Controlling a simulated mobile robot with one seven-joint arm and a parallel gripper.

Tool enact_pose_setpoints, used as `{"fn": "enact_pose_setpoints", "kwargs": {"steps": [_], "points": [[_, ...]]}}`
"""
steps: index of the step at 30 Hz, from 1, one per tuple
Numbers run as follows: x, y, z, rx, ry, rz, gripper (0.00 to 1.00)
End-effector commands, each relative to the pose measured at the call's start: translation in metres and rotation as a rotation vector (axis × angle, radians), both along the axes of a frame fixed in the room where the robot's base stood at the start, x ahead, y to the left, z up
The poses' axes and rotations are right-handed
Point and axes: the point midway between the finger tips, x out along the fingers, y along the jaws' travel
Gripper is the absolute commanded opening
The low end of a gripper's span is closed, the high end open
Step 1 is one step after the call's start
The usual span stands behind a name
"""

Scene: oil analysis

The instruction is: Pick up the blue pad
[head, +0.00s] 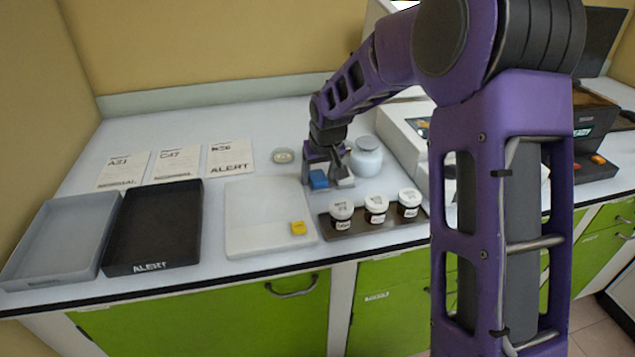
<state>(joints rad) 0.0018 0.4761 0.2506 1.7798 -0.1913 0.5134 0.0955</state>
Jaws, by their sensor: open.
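The blue pad (318,179) is a small blue block at the back middle of the white counter, left of a white round jar. My gripper (333,170) is open and reaches down at the pad, with its fingers close above or beside it. From this view I cannot tell whether the fingers touch the pad or stand around it. A pale block (346,182) sits just right of the blue pad, partly behind my gripper.
A yellow pad (298,228) lies on a white board (262,240). Several lidded jars stand on a dark tray (345,236) in front of my gripper. The white jar (367,160) is close on the right. A black ALERT tray (150,240) and grey tray (60,235) are at left.

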Motion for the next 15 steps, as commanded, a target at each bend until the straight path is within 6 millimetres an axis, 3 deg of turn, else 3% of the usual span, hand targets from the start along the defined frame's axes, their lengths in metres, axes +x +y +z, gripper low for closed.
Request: {"fn": "enact_pose_setpoints", "kwargs": {"steps": [7, 15], "points": [[0.001, 0.0003, -0.0009, 0.0, -0.002, 0.0, 0.65], [0.0009, 0.0002, -0.0008, 0.0, -0.001, 0.0, 0.16]]}}
